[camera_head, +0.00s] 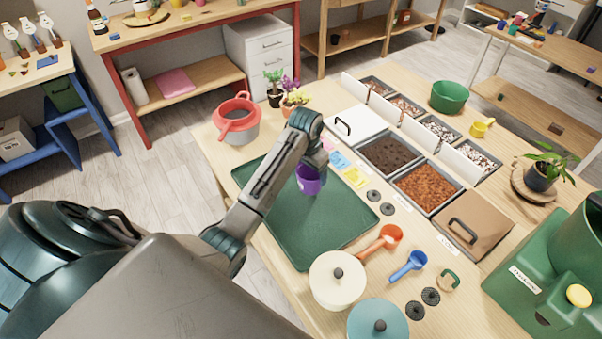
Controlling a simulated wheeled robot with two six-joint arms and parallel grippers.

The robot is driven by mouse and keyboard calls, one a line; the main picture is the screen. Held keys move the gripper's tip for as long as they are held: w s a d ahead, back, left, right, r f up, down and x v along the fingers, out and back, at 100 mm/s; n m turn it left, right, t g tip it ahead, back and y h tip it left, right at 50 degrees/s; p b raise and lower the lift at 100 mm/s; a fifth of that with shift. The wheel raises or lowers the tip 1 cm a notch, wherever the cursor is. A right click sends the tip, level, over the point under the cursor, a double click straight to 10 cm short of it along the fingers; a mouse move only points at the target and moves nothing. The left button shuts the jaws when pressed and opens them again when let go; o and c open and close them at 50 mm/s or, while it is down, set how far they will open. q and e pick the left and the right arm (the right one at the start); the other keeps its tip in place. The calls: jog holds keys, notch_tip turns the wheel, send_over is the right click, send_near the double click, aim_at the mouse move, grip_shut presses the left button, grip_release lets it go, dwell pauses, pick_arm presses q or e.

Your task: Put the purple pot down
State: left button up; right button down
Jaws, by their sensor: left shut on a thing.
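The purple pot (309,183) hangs from my left gripper (312,166), which is shut on it. The pot looks upright and is over the right part of the dark green tray (272,222). A gap seems to show between the pot and the tray, but its height is hard to tell. The gripper's fingers are small and partly hidden by my wrist. My left arm reaches in from the lower left and covers part of the tray. My right gripper is not in view.
Bins of dark soil (388,153) and orange-brown bark (427,186) lie to the right. An orange scoop (382,240), a blue scoop (409,265) and a cream lidded pot (337,283) are in front. Much of the tray is bare.

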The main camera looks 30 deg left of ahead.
aim_at(300, 180)
pick_arm(q)
jog(key=shift+s+a+p, duration=0.45)
jog(key=shift+s+a, duration=0.65)
jog(key=shift+s, duration=0.15)
jog(key=shift+s+f+p, duration=0.1)
jog(key=shift+f+p, duration=0.25)
jog(key=shift+f, duration=0.05)
notch_tip(300, 180, down, 2)
jog(key=shift+d+f+p, duration=0.1)
jog(key=shift+f+p, duration=0.05)
jog(key=shift+p, duration=0.35)
jog(key=shift+f, duration=0.3)
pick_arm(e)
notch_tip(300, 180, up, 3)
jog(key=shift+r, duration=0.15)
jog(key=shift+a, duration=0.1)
pick_arm(q)
jog(key=o, duration=1.3)
jog(key=shift+c, duration=0.2)
jog(key=shift+w, duration=0.2)
